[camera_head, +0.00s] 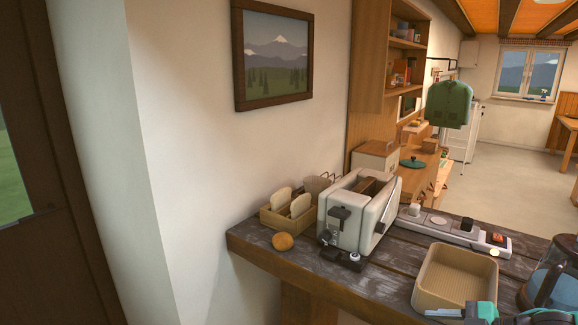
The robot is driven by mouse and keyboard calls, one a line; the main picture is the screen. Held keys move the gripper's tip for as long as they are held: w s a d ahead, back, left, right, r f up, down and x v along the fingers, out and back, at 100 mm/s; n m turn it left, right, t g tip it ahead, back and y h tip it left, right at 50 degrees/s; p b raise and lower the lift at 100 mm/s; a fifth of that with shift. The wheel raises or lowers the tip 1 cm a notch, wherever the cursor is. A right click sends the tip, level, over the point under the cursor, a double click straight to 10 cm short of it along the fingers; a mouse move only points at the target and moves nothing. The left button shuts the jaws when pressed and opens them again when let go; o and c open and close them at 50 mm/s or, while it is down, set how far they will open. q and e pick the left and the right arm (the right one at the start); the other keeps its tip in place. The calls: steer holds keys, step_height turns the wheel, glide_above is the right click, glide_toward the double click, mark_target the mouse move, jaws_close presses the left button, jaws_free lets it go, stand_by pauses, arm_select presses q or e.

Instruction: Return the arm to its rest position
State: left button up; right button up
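Part of my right gripper (466,312) shows at the bottom right edge, with teal and dark grey parts and a pale piece pointing left. It is in front of the near side of a tan tray (425,292) on the dark wooden counter (300,271). Most of it is cut off by the frame, so its opening and anything in it cannot be told. My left gripper is out of view.
On the counter are a toaster (356,215), a bread basket (272,220), a round bun (283,242), a panel with knobs (440,229) and a glass jug (546,287) close to the gripper. Left of the counter is wall.

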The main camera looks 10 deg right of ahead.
steer(key=s+a+f+m+g+h, duration=0.1)
steer(key=s+a+f+m, duration=0.1)
steer(key=a+f, duration=0.7)
steer(key=s+a+f+m+g+h, duration=0.1)
steer(key=s+a+f+m, duration=0.1)
steer(key=a+f, duration=0.7)
steer(key=s+d+f+m+g+h, duration=0.2)
steer(key=s+f+m+g+h, duration=0.2)
steer(key=s+m+h, duration=0.5)
step_height(320, 180, down, 30)
steer(key=s+n+g+y, duration=0.1)
steer(key=s+y, duration=0.1)
steer(key=y, duration=0.1)
steer(key=s+d+f, duration=0.1)
steer(key=s+f, duration=0.9)
steer(key=s+d+f+g, duration=0.1)
steer(key=s+d+f, duration=0.1)
steer(key=s+f, duration=0.7)
steer(key=shift+s+d+f+g, duration=0.3)
steer(key=shift+s+f, duration=0.1)
steer(key=shift+f, duration=0.4)
